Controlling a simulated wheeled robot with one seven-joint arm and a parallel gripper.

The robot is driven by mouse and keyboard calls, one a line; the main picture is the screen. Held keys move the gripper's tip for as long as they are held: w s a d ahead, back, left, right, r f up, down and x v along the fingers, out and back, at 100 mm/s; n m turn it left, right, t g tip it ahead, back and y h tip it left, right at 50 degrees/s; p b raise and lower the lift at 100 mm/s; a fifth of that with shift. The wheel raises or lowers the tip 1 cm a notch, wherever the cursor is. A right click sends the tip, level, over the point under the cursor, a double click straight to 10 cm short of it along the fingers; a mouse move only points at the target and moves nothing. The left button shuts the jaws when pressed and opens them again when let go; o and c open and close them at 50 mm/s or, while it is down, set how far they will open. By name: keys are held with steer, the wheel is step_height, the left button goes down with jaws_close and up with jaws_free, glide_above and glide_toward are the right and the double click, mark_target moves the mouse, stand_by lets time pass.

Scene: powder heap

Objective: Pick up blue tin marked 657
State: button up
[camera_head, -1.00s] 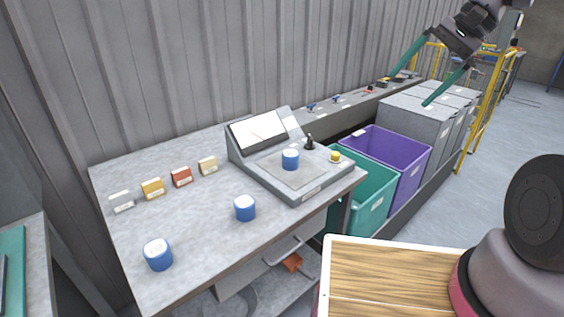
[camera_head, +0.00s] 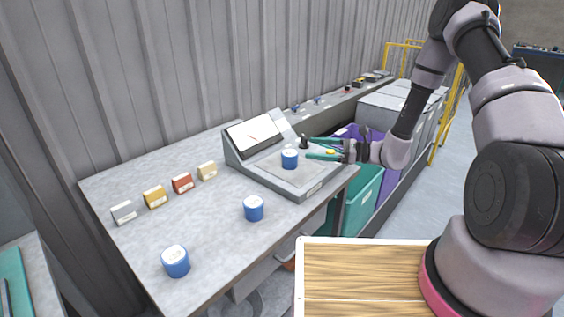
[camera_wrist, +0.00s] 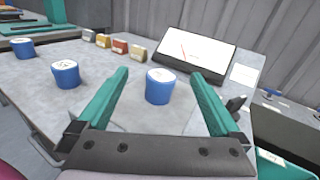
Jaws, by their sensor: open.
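Three blue tins with white lids show in the head view; the numbers on them are too small to read. One blue tin (camera_head: 289,159) stands upright on the plate of the grey weighing station. A second blue tin (camera_head: 254,208) stands mid-table, and a third blue tin (camera_head: 176,261) stands near the front left edge. My gripper (camera_head: 308,148) is open, its teal fingers pointing left at the tin on the station. In the wrist view, that tin (camera_wrist: 159,87) appears between the two spread fingers, a little ahead, with no visible contact.
The grey station (camera_head: 310,191) has a tilted panel (camera_head: 256,133) behind the tin and a black knob (camera_head: 304,142) near the upper finger. Several small coloured blocks (camera_head: 182,183) line the table's back left. Purple and teal bins (camera_head: 367,190) stand to the right.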

mark_target(297, 154)
steer(key=f, duration=0.1)
steer(key=f+m+t, duration=0.1)
steer(key=f, duration=0.1)
steer(key=shift+w+a+m+t, duration=0.15)
steer(key=shift+a+m+t, duration=0.15)
steer(key=shift+w+a+f, duration=0.1)
steer(key=shift+a+f, duration=0.15)
steer(key=shift+a, duration=0.05)
steer(key=x, duration=0.5)
steer(key=shift+a, duration=0.1)
steer(key=x, duration=0.5)
steer(key=shift+f, duration=0.3)
jaws_close()
